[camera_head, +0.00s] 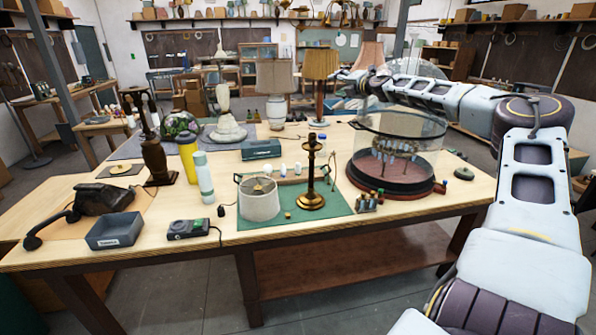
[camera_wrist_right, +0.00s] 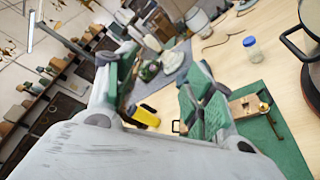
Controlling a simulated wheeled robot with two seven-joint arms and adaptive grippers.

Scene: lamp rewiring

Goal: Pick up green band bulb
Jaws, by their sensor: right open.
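The gripper is apart from the bulbs. My left gripper is not in view.
A brass lamp stand (camera_head: 311,180) and a cream shade (camera_head: 259,199) stand on the mat. A glass-walled round case (camera_head: 401,140) stands to the right. A yellow cylinder (camera_head: 187,163) and a pale bottle (camera_head: 203,178) stand left. The front right table edge is fairly clear.

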